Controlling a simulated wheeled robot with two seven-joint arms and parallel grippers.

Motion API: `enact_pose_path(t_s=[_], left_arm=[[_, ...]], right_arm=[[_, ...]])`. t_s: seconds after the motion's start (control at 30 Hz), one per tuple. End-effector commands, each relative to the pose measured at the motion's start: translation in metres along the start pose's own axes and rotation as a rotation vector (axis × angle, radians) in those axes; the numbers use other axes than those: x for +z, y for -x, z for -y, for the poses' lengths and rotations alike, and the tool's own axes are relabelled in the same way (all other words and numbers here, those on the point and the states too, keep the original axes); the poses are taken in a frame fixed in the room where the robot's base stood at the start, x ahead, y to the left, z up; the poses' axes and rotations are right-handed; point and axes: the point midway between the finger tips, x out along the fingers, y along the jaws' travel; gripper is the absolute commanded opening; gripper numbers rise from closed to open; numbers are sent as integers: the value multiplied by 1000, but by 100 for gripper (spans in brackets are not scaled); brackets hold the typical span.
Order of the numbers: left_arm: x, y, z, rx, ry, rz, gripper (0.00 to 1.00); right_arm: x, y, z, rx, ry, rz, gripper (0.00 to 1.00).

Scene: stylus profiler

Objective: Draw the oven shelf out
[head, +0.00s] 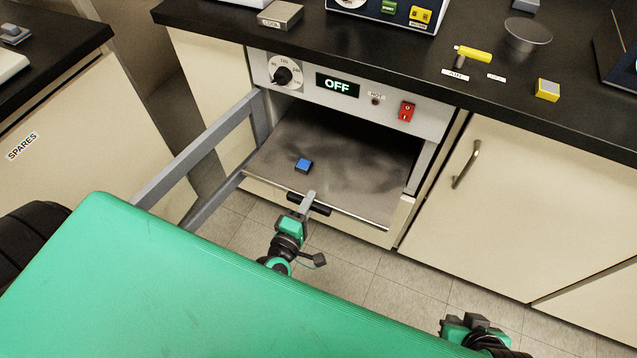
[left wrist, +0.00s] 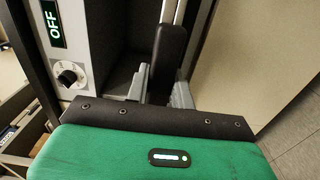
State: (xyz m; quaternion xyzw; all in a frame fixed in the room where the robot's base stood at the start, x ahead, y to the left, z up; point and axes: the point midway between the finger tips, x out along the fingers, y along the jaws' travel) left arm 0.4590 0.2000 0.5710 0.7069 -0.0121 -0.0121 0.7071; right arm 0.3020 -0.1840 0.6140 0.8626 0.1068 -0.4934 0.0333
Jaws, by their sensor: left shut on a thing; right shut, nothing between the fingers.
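My right gripper (head: 472,322) is shut and empty, low at the right, away from the oven.
The oven panel has a dial (head: 283,75), an OFF display (head: 338,85) and a red switch (head: 407,111). A closed cupboard (head: 510,200) stands right. Tiled floor (head: 370,275) is free in front.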

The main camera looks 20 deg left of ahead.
Motion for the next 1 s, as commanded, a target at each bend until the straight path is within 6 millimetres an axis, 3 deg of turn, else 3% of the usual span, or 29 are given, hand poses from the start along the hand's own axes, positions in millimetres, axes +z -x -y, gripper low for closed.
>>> enact_pose_path(t_s=[0.1, 0.27, 0.73, 0.77, 0.83, 1.0], left_arm=[[0, 17, 0, -2, -1, 1, 0], [0, 28, 0, -2, -1, 1, 0], [0, 34, 2, -4, -1, 0, 0], [0, 34, 2, -4, -1, 0, 30], [0, 33, 2, -3, -1, 0, 43], [0, 32, 1, -2, -1, 0, 45]], right_arm=[[1, 2, -1, 4, -2, 10, 0], [2, 3, -2, 6, -3, 21, 0], [2, 3, -3, 7, -3, 24, 0], [2, 3, -3, 7, -3, 24, 0], [2, 3, -3, 7, -3, 23, 0], [2, 3, -3, 7, -3, 23, 0]])
